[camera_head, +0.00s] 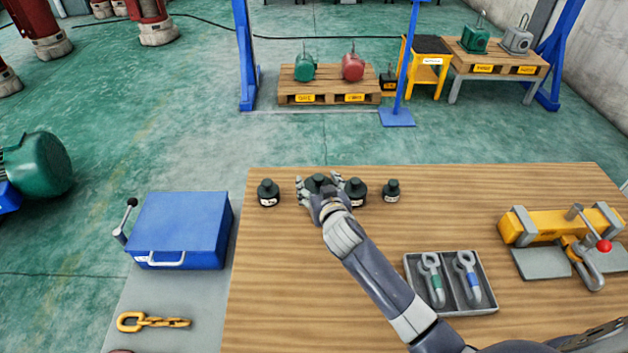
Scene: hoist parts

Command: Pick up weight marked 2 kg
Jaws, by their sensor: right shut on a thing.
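Several dark weights stand in a row near the far edge of the wooden table (280,290). One weight (268,193) is at the left end, one (357,192) is just right of my gripper, and a smaller one (391,191) is at the right end. My right gripper (318,187) is shut on another dark weight (317,181) in the row, partly hidden by its fingers. I cannot read the markings on the weights, and I cannot tell if the held one is off the table. My left gripper is not in view.
A grey tray with two shackles (451,254) lies right of my arm. A yellow hoist (560,225) with a hook is at the table's right. The table's left front is clear.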

